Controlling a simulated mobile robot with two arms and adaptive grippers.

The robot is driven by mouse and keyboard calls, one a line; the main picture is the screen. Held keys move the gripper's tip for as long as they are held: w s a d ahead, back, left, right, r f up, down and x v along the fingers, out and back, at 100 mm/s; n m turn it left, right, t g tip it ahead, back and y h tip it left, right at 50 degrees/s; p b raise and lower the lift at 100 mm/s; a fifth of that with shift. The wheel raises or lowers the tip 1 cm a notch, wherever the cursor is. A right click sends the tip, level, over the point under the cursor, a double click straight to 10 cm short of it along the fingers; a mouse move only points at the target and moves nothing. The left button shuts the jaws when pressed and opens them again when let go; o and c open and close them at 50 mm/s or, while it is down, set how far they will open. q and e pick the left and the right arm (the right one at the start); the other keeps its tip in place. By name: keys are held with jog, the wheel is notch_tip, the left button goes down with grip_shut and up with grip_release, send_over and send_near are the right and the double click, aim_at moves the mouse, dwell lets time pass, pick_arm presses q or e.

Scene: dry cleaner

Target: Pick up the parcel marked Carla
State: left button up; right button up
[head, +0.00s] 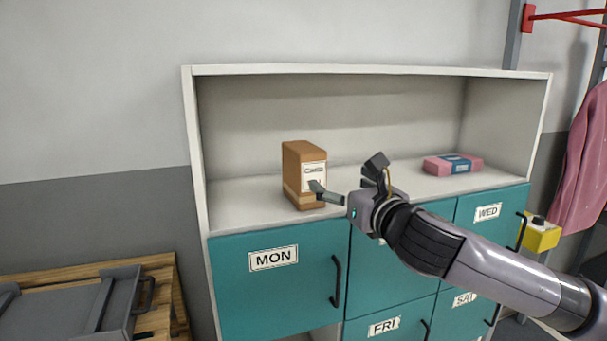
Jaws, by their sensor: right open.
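A brown upright parcel (291,165) stands on the open shelf of the cabinet. Its white label starts with what looks like "Carla", but the small print is hard to read and a finger covers its lower part. My right gripper (345,174) is open, just right of the parcel. One finger reaches left across the front of the label; the other points up, apart from the parcel. I cannot tell whether the near finger touches the box. The gripper holds nothing. My left gripper is not in view.
A pink parcel with a blue label (440,166) lies flat at the right of the shelf (245,195). Teal doors marked MON (300,290), WED, FRI and SAT are below. A wooden table (150,268) with a grey case is at lower left. Pink clothing (583,165) hangs at right.

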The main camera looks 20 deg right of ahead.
aim_at(315, 165)
jog(key=w+p, duration=0.1)
jog(key=w, duration=0.2)
jog(key=w+p, duration=0.1)
jog(key=w, duration=0.3)
jog(key=w+a+p, duration=0.1)
jog(key=w, duration=0.3)
jog(key=shift+w+a, duration=0.1)
jog(key=shift+w, duration=0.1)
jog(key=shift+w+a+f+p, duration=0.15)
jog(key=shift+w+p, duration=0.25)
jog(key=shift+w, duration=0.55)
jog(key=shift+w+a+f+p, duration=0.1)
jog(key=shift+w+f+p, duration=0.2)
jog(key=shift+w, duration=0.6)
jog(key=shift+w+a+f+p, duration=0.15)
jog(key=shift+w+p, duration=0.3)
jog(key=shift+w, duration=0.5)
jog(key=shift+r, duration=0.1)
jog(key=shift+s+d, duration=0.1)
jog(key=shift+s, duration=0.05)
jog(key=shift+c, duration=0.6)
jog(key=shift+r, duration=0.1)
jog(key=c, duration=1.5)
